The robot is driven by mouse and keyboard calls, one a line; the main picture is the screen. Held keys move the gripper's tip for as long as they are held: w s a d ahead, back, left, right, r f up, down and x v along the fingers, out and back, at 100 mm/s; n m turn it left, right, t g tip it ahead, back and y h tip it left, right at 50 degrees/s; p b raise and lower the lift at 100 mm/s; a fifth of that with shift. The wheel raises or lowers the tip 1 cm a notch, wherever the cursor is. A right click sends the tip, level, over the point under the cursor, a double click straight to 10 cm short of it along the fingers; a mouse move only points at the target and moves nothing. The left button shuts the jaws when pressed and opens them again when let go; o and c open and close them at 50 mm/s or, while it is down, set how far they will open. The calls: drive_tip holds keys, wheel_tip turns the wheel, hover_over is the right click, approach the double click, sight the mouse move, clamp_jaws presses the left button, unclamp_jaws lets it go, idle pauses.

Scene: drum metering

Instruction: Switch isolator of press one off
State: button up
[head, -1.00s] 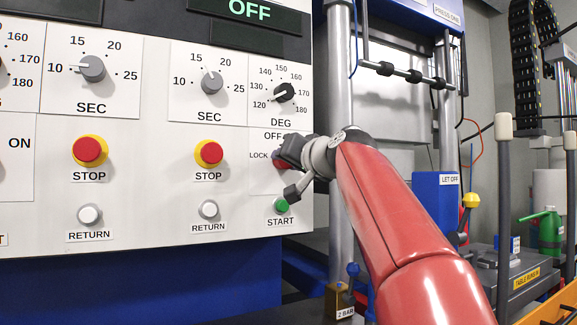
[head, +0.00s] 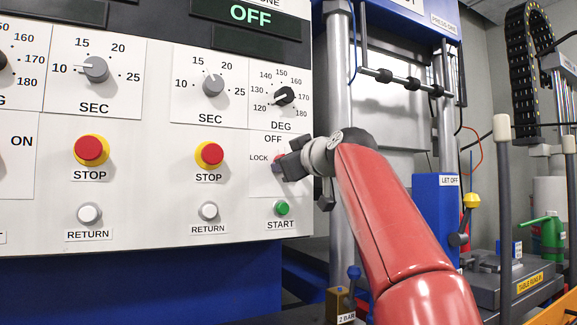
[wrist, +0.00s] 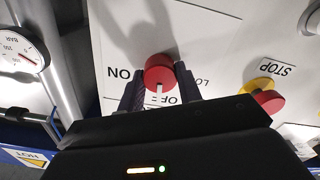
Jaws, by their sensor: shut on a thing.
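The isolator is a red rotary knob (wrist: 158,70) on the white panel, with ON, OFF and LOCK lettering around it. My gripper (wrist: 157,84) is shut on it, one dark finger on each side in the wrist view. The knob's white mark points toward the OFF lettering, which a finger partly covers. In the head view my gripper (head: 288,163) reaches the panel from the right. Only a sliver of the knob (head: 277,164) shows there, beside LOCK and below OFF; the ON label is hidden.
A green START button (head: 282,208) sits just below the isolator. A red STOP button (head: 209,154) on a yellow collar is to its left, and a dial (head: 285,95) is above. The display (head: 250,14) reads OFF. A steel column (head: 339,90) stands right of the panel.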

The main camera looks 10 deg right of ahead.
drive_tip(key=shift+n, duration=1)
drive_tip(key=o, duration=1)
drive_tip(key=shift+s, duration=0.1)
drive_tip(key=b+v, duration=0.3)
drive_tip(key=v, duration=0.4)
drive_tip(key=shift+s+d, duration=0.15)
drive_tip(key=shift+s, duration=0.15)
